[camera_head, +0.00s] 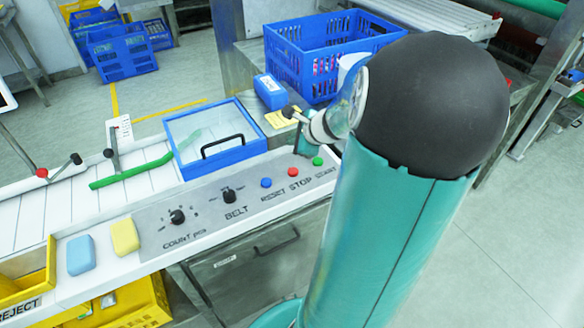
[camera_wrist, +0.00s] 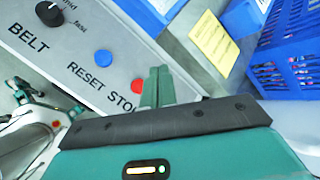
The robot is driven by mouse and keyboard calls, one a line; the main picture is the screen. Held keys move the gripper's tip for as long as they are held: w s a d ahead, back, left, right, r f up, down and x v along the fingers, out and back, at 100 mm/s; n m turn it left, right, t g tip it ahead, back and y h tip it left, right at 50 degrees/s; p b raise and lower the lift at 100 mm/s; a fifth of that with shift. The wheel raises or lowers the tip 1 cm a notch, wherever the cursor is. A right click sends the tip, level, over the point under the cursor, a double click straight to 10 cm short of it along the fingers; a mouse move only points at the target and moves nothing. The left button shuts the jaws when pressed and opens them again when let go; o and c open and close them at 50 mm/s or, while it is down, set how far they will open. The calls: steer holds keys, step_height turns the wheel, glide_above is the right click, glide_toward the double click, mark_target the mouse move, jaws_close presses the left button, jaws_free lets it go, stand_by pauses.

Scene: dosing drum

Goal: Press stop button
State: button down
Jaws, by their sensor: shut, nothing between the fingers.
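The red stop button (camera_head: 292,172) sits on the grey control panel (camera_head: 215,207), above the label STOP. The blue reset button (camera_head: 266,182) is to its left and the green start button (camera_head: 317,161) to its right. In the wrist view the red stop button (camera_wrist: 138,84) shows just left of the fingers of my gripper (camera_wrist: 157,80). The fingers are shut with nothing between them. The green button is not seen in the wrist view. In the head view my arm hides most of my gripper. I cannot tell the height of the fingertips above the panel.
BELT (camera_head: 229,195) and COUNT (camera_head: 177,216) knobs are farther left on the panel. A blue-framed clear lid with a black handle (camera_head: 222,145) lies behind it. A blue crate (camera_head: 330,50) and a blue block (camera_head: 270,92) stand behind. Yellow and light blue blocks (camera_head: 81,255) lie at left.

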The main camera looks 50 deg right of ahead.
mark_target(296, 173)
steer(key=shift+s+d, duration=0.2)
steer(key=shift+d, duration=0.1)
steer(key=shift+s+f, duration=0.1)
steer(key=shift+f, duration=4.35)
steer(key=shift+f, duration=0.4)
